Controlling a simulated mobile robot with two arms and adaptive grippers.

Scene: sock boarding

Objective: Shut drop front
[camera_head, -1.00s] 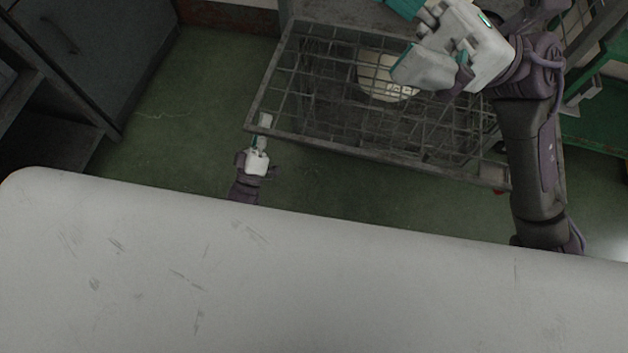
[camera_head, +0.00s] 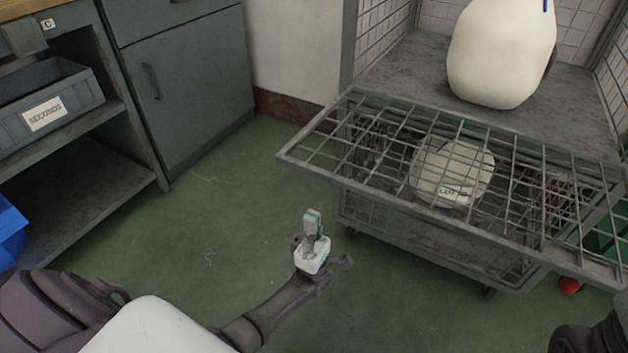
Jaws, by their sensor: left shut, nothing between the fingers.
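The drop front (camera_head: 325,150) is a grey wire-mesh panel with a flat metal frame. It is folded down, sticking out roughly level from the front of a grey wire cage cart (camera_head: 430,240). My left gripper (camera_head: 312,218) is shut and empty, with its fingers pointing up. In the picture it is below the panel's left part, apart from it, over the green floor. My right gripper is out of view; only a dark part of my right arm shows at the lower right corner.
A grey cabinet (camera_head: 185,80) and a bench with a grey bin (camera_head: 45,108) are at left. Green floor (camera_head: 220,190) lies free between.

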